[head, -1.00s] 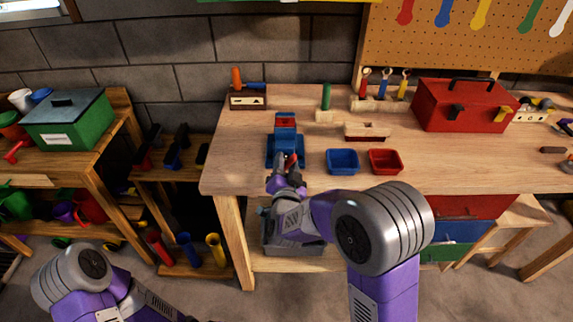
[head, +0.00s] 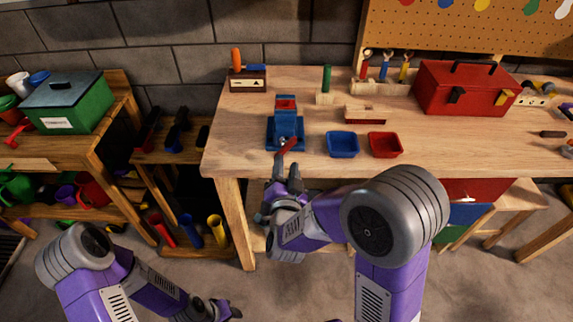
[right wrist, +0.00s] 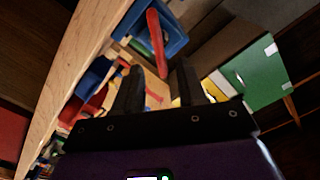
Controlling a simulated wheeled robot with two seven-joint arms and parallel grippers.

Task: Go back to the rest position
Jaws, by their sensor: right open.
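My right gripper (head: 284,184) is open and empty, just off the front edge of the workbench (head: 240,155), below a blue vise (head: 285,125) with a red handle (head: 287,146). In the right wrist view its two dark fingers (right wrist: 158,88) stand apart, with the vise's red handle (right wrist: 155,42) beyond them and nothing between them. My left gripper (head: 222,308) is low at the bottom of the head view, over the floor; its jaws are too small and dark to read.
On the bench are a blue bin (head: 342,144), a red bin (head: 385,144) and a red toolbox (head: 465,92). A shelf with a green box (head: 70,103) stands at the left. Grey floor (head: 200,270) is open in front of the bench.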

